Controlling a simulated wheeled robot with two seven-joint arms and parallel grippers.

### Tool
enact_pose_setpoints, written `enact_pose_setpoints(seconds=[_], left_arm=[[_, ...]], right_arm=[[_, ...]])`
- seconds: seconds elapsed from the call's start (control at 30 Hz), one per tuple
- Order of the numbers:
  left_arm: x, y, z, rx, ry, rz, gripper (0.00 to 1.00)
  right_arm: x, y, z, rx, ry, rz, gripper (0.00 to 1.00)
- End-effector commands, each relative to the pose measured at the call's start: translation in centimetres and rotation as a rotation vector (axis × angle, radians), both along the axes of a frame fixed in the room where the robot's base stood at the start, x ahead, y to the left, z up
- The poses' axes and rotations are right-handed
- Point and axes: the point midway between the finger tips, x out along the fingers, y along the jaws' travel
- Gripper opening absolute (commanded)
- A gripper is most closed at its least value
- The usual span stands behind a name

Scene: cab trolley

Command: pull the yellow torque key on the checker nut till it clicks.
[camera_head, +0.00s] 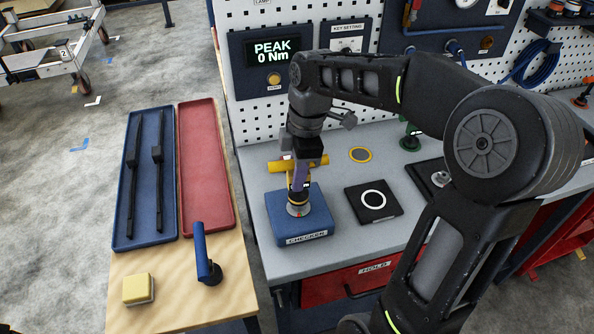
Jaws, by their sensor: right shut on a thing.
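The blue checker block (275,212), labelled CHECKER, sits on the grey bench top. The yellow torque key (278,166) stands on it, its crossbar showing on both sides of my gripper. The key's lower end is on the checker nut (298,209), which is mostly hidden. My right gripper (301,172) comes down from above and is shut on the yellow key. The display (274,55) on the wall panel reads PEAK 0 Nm. My left gripper is not in view.
A black pad with a white ring (373,200) and a green-handled tool (410,139) are right of the checker. On the wooden table at left are a blue tray (128,225), a red tray (205,165), a blue-handled tool (202,250) and a yellow sponge-like block (138,288).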

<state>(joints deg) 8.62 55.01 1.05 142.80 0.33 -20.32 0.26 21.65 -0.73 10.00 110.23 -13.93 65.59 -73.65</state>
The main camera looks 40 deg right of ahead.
Motion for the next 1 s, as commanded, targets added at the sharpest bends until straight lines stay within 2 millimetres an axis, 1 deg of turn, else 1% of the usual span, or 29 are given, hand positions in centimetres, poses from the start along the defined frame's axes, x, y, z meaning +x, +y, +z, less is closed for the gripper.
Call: enact_pose_setpoints(seconds=[0.17, 0.27, 0.37, 0.5, 0.63, 0.93, 1.0], left_arm=[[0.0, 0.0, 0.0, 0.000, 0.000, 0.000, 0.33], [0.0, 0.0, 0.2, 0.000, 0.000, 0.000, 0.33], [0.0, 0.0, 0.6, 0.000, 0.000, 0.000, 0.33], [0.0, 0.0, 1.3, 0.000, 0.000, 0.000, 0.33], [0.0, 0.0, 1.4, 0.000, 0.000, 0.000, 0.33], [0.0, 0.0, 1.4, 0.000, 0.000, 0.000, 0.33], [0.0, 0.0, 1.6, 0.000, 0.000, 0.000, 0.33]], right_arm=[[0.0, 0.0, 0.0, -0.001, -0.002, -0.001, 0.00], [0.0, 0.0, 0.1, 0.000, -0.001, 0.031, 0.00], [0.0, 0.1, 0.2, 0.000, -0.001, 0.130, 0.00], [-0.1, 0.1, 0.2, 0.000, 0.000, 0.325, 0.00], [-0.1, 0.1, 0.1, 0.000, 0.000, 0.438, 0.00], [-0.1, 0.0, 0.0, 0.000, -0.001, 0.453, 0.00], [-0.1, 0.1, 0.1, -0.001, 0.000, 0.483, 0.00]])
